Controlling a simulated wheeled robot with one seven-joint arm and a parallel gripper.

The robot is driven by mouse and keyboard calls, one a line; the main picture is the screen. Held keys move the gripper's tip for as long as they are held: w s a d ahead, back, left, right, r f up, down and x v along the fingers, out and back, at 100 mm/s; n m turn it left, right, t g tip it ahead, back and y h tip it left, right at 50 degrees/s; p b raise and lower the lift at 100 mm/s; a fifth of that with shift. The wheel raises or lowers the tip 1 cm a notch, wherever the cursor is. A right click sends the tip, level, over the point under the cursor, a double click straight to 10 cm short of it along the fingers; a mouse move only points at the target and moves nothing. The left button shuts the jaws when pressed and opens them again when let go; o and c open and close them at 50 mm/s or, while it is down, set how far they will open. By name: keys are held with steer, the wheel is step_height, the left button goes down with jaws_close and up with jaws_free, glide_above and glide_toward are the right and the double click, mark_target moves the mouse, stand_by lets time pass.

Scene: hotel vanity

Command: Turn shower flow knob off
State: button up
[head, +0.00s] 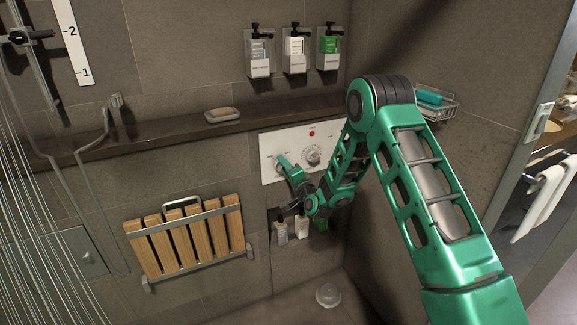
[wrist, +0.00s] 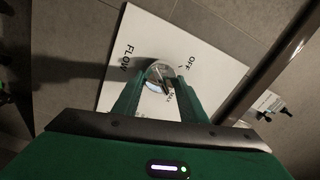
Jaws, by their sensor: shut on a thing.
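The white shower control panel (head: 270,143) is on the tiled wall below the ledge. In the wrist view the panel (wrist: 222,72) carries the printed words FLOW and OFF. The round, shiny flow knob (wrist: 158,70) sits between these words, and its lower part is partly covered. My gripper (wrist: 157,86) is shut on the flow knob, one green finger on each side. In the head view my gripper (head: 283,163) reaches the left part of the panel and hides the flow knob. A second round dial (head: 313,155) with a red dot above it is just to the right.
A dark ledge (head: 165,134) with a soap dish (head: 222,115) runs above the panel. Three dispensers (head: 295,50) hang higher up. A folded wooden seat (head: 185,240) is at lower left. Several bottles (head: 281,232) stand in a niche below. A wire basket (head: 440,107) is at right.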

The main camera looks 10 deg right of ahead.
steer(key=shift+s+a+n, duration=0.15)
steer(key=shift+a+n, duration=0.4)
steer(key=shift+n, duration=1.15)
steer(key=n, duration=0.4)
steer(key=shift+s+n, duration=0.15)
steer(key=shift+n, duration=0.15)
steer(key=n, duration=0.5)
steer(key=shift+d, duration=0.1)
steer(key=shift+d+n, duration=0.2)
steer(key=shift+n, duration=1.8)
steer(key=o, duration=1.1)
steer(key=shift+d, duration=0.1)
steer(key=shift+c, duration=0.2)
